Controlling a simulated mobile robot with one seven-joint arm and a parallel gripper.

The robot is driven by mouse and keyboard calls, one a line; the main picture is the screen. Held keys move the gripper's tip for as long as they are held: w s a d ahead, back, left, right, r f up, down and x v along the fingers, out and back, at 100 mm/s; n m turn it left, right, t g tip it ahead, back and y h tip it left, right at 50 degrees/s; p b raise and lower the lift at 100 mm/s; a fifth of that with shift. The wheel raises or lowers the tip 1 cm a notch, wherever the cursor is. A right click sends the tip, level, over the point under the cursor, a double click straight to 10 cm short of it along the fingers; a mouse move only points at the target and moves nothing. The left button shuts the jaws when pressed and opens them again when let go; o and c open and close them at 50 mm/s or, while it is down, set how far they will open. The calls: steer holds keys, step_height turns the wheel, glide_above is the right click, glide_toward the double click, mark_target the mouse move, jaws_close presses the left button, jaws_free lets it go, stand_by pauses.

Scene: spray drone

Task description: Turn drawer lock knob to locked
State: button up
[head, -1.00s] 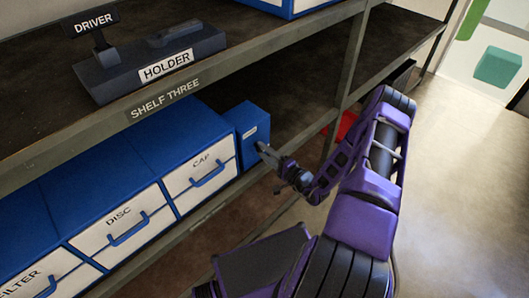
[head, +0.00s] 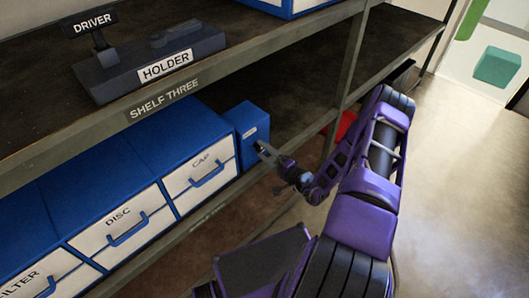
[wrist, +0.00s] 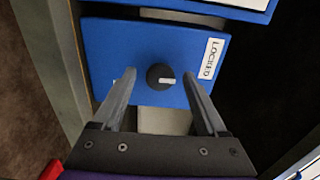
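The lock knob (wrist: 160,77) is a small black dial with a white pointer mark on a blue face (wrist: 105,50). A white "LOCKED" label (wrist: 211,59) is to its right, and the pointer lies roughly crosswise, towards the label side. My gripper (wrist: 158,78) is open, with one finger on each side of the knob and visible gaps between. It also shows in front of the box in the head view (head: 262,148).
Drawers marked CAP (head: 200,172), DISC (head: 120,225) and FILTER (head: 45,278) are left of the box. The upper shelf edge (head: 200,95) runs above my gripper, with a driver holder (head: 150,65) on it. A shelf post (head: 352,60) stands close to my arm.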

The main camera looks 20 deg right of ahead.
steer(key=v, duration=1.7)
steer(key=shift+s, duration=0.25)
